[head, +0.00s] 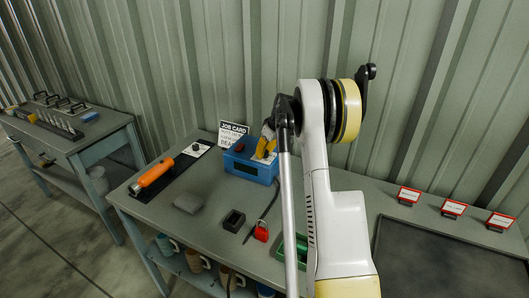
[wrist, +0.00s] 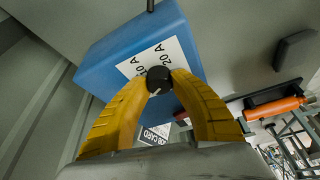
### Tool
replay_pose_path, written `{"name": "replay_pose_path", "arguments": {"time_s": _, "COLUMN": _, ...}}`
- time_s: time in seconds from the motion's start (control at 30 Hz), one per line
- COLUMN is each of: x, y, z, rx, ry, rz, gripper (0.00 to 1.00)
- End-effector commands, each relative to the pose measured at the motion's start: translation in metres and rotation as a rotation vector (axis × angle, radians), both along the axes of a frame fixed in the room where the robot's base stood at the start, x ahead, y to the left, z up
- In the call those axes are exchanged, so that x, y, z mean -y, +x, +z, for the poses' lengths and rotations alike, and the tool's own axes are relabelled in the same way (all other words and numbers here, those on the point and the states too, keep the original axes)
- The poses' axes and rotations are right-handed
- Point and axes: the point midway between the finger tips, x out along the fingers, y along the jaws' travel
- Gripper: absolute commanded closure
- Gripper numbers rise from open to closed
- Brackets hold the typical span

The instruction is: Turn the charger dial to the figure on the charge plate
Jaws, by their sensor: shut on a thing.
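The charger (head: 248,166) is a blue box at the back of the workbench, with a red part on top and a dark display in front. A small light mark shows at the dial's lower edge. The gripper (head: 267,143) also shows in the head view. I cannot identify a charge plate.
A job card (head: 229,134) stands behind the charger, its lower text unreadable to me. An orange-handled tool (head: 153,173), a grey block (head: 188,203), a black box (head: 233,220) and a red padlock (head: 261,233) lie on the bench. Red-edged signs (head: 454,207) stand at right.

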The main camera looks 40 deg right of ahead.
Motion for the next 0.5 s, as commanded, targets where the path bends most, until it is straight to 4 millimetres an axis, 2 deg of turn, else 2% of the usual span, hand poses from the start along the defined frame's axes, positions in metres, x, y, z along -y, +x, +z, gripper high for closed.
{"name": "replay_pose_path", "arguments": {"time_s": 0.5, "x": -0.0004, "y": -0.0004, "z": -0.0010, "rx": -0.002, "ry": 0.001, "rz": 0.032, "gripper": 1.00}}
